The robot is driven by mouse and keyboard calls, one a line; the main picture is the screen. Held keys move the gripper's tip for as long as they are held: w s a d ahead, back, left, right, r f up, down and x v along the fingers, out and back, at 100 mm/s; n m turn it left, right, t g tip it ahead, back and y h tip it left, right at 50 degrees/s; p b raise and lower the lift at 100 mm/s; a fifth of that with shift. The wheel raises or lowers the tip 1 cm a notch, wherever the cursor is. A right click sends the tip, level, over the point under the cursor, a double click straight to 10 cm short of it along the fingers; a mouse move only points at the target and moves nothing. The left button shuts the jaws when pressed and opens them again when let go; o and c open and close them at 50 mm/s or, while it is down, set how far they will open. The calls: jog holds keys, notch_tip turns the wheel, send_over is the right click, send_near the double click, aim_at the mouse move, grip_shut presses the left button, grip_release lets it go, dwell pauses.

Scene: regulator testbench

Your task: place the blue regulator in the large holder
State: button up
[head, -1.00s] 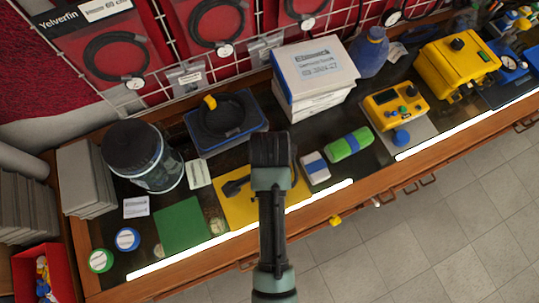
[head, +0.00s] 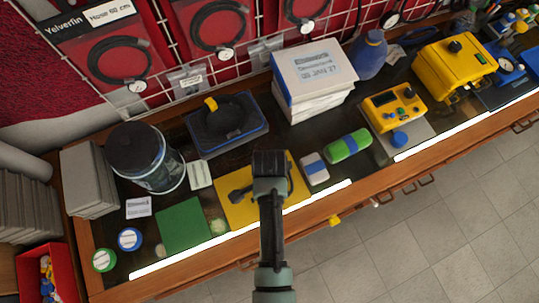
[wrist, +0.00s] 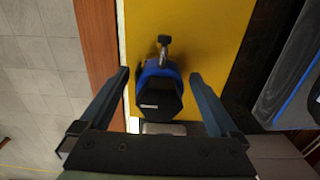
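The blue regulator (wrist: 160,88), with a black hexagonal cap and a short metal stem, lies on the yellow mat (wrist: 195,25) in the wrist view. My gripper (wrist: 160,74) is open, with one finger on each side of the regulator and visible gaps to both. In the head view my gripper (head: 268,160) is over the yellow mat (head: 293,190) and covers much of it. A dark part of the regulator (head: 240,192) shows left of the gripper. I cannot tell for certain which thing is the large holder.
A blue tray (head: 240,142) with a black device is behind. Yellow devices (head: 395,107) stand to the right. The bench's wooden front edge (head: 330,204) is close.

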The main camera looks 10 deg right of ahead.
grip_shut()
jog(key=shift+r, duration=0.1)
dwell(0.4)
